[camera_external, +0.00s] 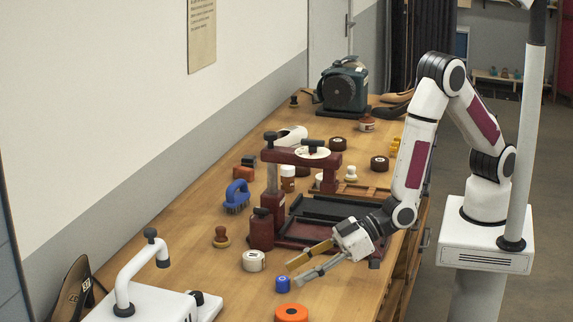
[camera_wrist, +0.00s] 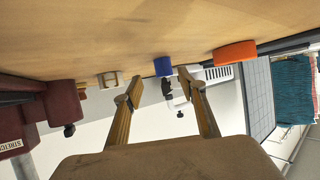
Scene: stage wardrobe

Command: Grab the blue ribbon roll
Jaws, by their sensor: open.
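The blue ribbon roll (camera_external: 282,284) is a small blue cylinder on the wooden table, near the front, between a white roll and an orange roll. In the wrist view the blue roll (camera_wrist: 162,66) shows ahead, between the two fingers in the picture. My gripper (camera_external: 300,272) is open and empty, with its fingertips a little to the upper right of the blue roll in the external view. The wrist view shows my gripper (camera_wrist: 164,90) with its fingers wide apart and nothing between them. I cannot tell the exact height of the fingertips above the table.
The orange roll (camera_external: 291,313) and the white roll (camera_external: 254,261) stand close on either side. A dark red press (camera_external: 262,229) stands behind my gripper. A white device with a bent arm (camera_external: 134,262) is at the front left. A blue brush (camera_external: 237,197) lies farther back.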

